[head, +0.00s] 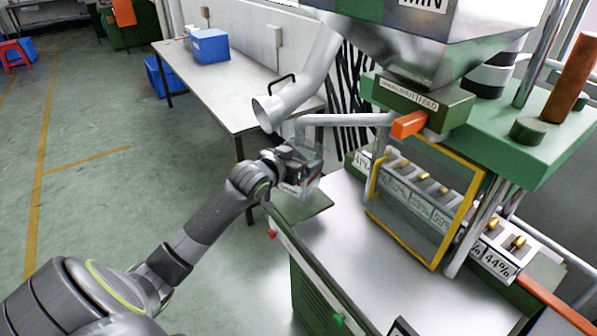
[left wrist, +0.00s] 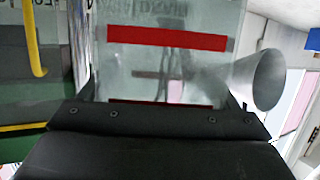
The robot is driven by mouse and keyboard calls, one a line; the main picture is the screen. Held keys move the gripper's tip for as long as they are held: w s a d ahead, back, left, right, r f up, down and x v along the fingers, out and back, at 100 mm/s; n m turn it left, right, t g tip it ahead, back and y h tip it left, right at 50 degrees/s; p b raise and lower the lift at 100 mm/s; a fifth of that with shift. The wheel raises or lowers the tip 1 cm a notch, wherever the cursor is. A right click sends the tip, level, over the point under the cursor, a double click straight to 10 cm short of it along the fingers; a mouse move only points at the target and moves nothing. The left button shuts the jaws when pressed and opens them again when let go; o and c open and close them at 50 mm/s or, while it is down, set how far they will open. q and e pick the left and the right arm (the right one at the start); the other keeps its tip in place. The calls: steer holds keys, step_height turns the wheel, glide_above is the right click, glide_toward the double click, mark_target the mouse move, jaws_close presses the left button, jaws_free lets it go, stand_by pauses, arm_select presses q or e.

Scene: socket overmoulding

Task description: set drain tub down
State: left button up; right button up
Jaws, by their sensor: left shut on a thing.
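The drain tub (head: 305,183) is a clear, see-through container beside the left edge of the machine's metal table. In the left wrist view the tub (left wrist: 165,65) fills the upper middle, with a red band across it and a darker red line lower down. My left gripper (head: 298,160) is shut on the tub and partly covers it in the head view. A small dark green shelf (head: 312,205) lies just below the tub; I cannot tell whether they touch. My right gripper is in neither view.
A metal spout (head: 277,108) opens above and behind the tub. A yellow-framed guard (head: 415,205) stands to the right, under the green feed block (head: 420,98). The metal tabletop (head: 365,250) in front is largely clear. A side table (head: 222,85) carries a blue bin (head: 210,46).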

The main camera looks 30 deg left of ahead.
arm_select(q)
steer(key=shift+a+f, duration=0.1)
steer(key=shift+f, duration=2.05)
steer(key=o, duration=0.9)
steer(key=shift+r, duration=0.15)
steer(key=v, duration=1.2)
